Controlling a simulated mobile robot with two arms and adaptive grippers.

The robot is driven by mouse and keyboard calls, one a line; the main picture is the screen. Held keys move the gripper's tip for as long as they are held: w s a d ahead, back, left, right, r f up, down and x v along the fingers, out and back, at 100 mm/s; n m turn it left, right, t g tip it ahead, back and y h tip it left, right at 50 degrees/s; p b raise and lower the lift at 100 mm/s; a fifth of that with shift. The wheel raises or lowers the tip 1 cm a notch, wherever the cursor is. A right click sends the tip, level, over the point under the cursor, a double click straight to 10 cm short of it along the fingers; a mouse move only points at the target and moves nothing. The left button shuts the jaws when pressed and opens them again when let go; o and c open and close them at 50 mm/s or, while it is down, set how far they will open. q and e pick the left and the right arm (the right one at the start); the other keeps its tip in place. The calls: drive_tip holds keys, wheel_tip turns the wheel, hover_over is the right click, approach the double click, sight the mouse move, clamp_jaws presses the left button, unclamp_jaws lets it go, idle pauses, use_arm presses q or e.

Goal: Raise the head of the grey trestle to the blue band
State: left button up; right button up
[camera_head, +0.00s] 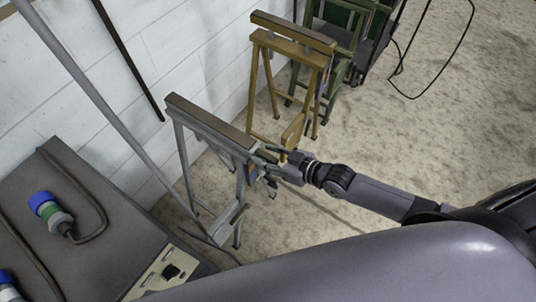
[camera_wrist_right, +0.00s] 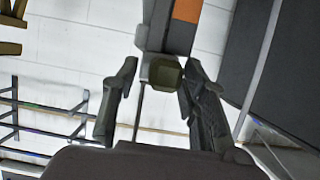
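The grey trestle (camera_head: 181,147) stands upright by the white wall in the head view, with a long brown-topped head (camera_head: 210,122). An orange band (camera_head: 250,170) shows on its near post, and also in the right wrist view (camera_wrist_right: 187,10). I cannot make out a blue band. My right gripper (camera_head: 270,165) is at this near post, just below the head's near end. In the right wrist view its two fingers (camera_wrist_right: 160,78) are apart, on either side of an olive knob (camera_wrist_right: 166,74). A gap shows left of the knob; the right finger is close to it, contact unclear. My left gripper is out of view.
A yellow trestle (camera_head: 290,38) stands just behind the grey one, with a green trestle (camera_head: 345,40) beyond. A dark-topped bench (camera_head: 110,215) with blue-capped plugs (camera_head: 45,205) is at left. A black cable (camera_head: 412,95) lies on the floor. Open floor (camera_head: 440,130) lies to the right.

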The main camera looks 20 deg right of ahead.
clamp_jaws()
idle(0.5)
idle(0.3)
